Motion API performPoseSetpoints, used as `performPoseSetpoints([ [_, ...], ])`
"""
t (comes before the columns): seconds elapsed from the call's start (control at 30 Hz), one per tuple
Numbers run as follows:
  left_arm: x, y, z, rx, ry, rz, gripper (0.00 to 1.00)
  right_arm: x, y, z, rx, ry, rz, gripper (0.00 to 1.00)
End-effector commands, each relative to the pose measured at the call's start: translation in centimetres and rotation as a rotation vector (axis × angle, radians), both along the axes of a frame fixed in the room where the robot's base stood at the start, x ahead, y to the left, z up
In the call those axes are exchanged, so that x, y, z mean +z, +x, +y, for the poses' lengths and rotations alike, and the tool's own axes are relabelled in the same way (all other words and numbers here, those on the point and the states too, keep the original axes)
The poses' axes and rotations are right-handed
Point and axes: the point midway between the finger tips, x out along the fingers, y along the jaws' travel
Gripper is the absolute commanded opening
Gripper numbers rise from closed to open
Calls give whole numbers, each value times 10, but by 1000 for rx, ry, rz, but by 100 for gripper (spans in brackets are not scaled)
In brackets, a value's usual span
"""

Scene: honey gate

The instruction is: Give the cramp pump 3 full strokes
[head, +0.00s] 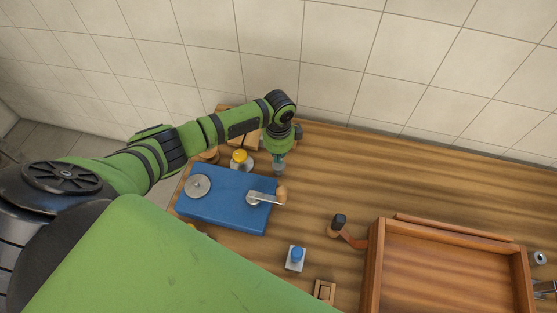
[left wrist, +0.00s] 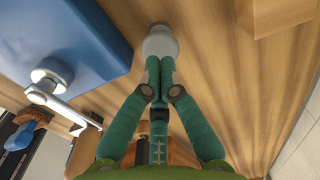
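My left gripper (head: 279,157) points down just off the upper right corner of a blue slab (head: 226,218). In the left wrist view its two green fingers (left wrist: 159,65) are together, with their tips at a pale rounded knob (left wrist: 160,41). The knob shows as a small grey piece (head: 279,169) in the head view. Whether the tips press on it or stay just above it I cannot tell. The slab carries a grey disc (head: 197,186) and a metal lever (head: 262,197) with a wooden grip. Which part is the cramp pump is not clear. My right gripper is out of view.
A yellow-topped piece (head: 240,156) stands behind the slab. A blue knob on a white plate (head: 296,258) sits in front. A crank with a dark knob (head: 340,221) is beside a wooden tray (head: 374,270). The table behind the tray is bare up to the tiled wall.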

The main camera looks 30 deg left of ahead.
Motion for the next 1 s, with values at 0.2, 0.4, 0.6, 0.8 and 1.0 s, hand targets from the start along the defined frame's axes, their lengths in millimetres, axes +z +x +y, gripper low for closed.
performPoseSetpoints([
  [0.2,0,0,0,0,0,0,0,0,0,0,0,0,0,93],
  [0.4,-4,0,0,0,0,0,0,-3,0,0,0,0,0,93],
  [0.6,-11,0,0,0,0,0,0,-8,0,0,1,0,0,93],
  [0.8,-18,0,0,-1,-1,0,0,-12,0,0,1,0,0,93],
  [1.0,-25,0,0,-1,0,1,0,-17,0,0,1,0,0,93],
])
